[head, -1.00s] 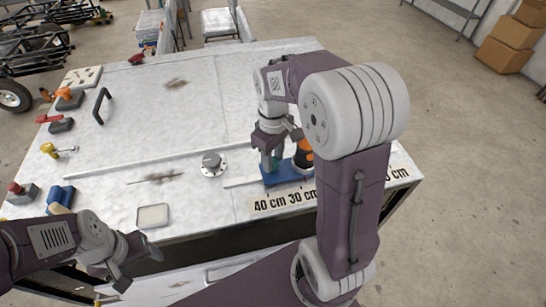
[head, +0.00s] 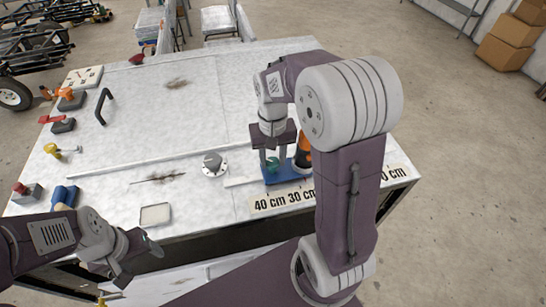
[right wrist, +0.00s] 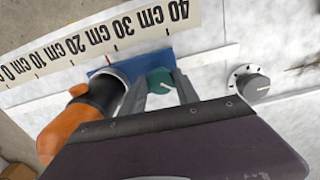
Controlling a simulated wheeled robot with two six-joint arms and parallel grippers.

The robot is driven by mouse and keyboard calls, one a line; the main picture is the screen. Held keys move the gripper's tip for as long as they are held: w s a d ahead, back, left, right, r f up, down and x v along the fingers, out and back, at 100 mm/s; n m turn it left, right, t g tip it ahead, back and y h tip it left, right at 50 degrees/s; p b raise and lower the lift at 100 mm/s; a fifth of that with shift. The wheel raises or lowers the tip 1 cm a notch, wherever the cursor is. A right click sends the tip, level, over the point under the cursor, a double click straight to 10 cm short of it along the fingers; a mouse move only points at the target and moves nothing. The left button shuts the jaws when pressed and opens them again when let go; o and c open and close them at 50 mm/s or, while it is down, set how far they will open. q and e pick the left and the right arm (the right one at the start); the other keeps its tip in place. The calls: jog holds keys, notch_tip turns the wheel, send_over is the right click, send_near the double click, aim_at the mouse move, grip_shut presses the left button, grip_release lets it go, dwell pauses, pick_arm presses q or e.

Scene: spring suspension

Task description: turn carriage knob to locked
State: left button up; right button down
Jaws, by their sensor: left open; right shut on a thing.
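The blue carriage (head: 287,175) sits by the front edge of the bench, next to the scale strip (head: 285,201). Its round green knob (right wrist: 160,80) carries a pale pointer line, which points roughly right in the right wrist view. My right gripper (head: 272,167) is over the carriage with a finger on either side of the knob, shut on it. In the right wrist view its fingers (right wrist: 162,92) flank the knob and partly hide it. An orange and black cylinder (right wrist: 88,112) stands on the carriage beside it. My left gripper (head: 137,262) is open and empty off the bench's front edge.
A grey dial on a white base (head: 213,164) is left of the carriage; it also shows in the right wrist view (right wrist: 248,84). A white rail (head: 150,167) crosses the bench. A small white tray (head: 155,214) and several coloured fittings lie at the left.

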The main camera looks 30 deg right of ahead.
aim_at(272, 161)
jog(key=m, duration=0.2)
jog(key=m+p, duration=0.1)
jog(key=m, duration=0.2)
jog(key=shift+w+r+m, duration=0.15)
jog(key=shift+w+m, duration=0.05)
jog(key=shift+m, duration=0.1)
jog(key=shift+m+p, duration=0.3)
jog(key=shift+m, duration=1.7)
jog(key=c, duration=0.9)
grip_release()
jog(key=shift+w+d, duration=0.1)
notch_tip(272, 161, up, 9)
jog(key=b, duration=0.1)
jog(key=shift+b, duration=0.3)
